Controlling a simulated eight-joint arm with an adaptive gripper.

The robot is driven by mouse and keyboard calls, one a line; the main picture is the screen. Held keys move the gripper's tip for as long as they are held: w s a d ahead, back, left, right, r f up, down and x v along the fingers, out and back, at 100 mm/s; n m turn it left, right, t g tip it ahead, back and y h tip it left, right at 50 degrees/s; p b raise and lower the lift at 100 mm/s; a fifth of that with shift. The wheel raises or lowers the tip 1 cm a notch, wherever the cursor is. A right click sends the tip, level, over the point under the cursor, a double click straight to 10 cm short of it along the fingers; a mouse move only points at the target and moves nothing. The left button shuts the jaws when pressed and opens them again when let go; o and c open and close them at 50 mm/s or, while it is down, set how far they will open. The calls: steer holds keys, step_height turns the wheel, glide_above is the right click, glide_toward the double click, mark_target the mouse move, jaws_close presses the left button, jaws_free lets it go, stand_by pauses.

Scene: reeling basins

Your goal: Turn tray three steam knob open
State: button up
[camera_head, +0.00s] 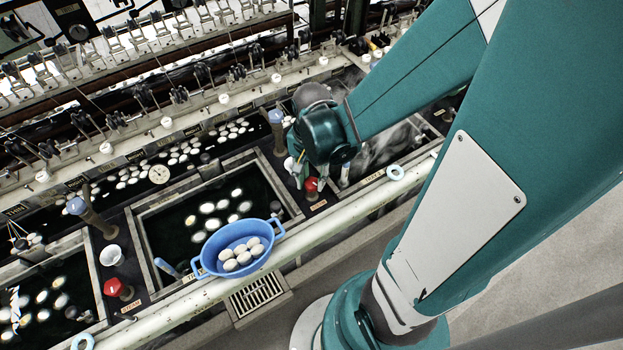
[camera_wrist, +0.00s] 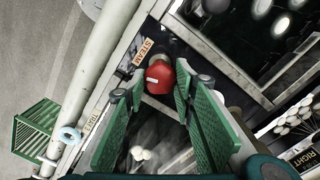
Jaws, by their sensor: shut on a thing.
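A red steam knob (camera_head: 311,184) stands on the dark strip between two basins, beside a label that reads STEAM. In the wrist view the red knob (camera_wrist: 160,76) sits between the tips of my green fingers. My gripper (camera_head: 309,180) points down at it from above. The wrist view also shows my gripper (camera_wrist: 159,88) with a fingertip against each side of the knob, shut on it. A tray label (camera_wrist: 91,125) is near the basin edge, its number hard to read.
A pale rail (camera_head: 330,222) runs along the basins' front. A blue bowl (camera_head: 206,262) of white cocoons hangs over it. Another red knob (camera_head: 113,287) stands at the left. Steam (camera_head: 378,146) rises behind my gripper. Reeling machinery lines the back.

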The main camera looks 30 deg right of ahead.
mark_target(312, 182)
steer(key=n+b, duration=0.1)
steer(key=n, duration=0.6)
steer(key=n+b, duration=0.1)
steer(key=n, duration=0.5)
steer(key=shift+n, duration=0.4)
steer(key=o, duration=0.9)
steer(key=shift+r, duration=0.2)
steer(key=shift+r, duration=5.8)
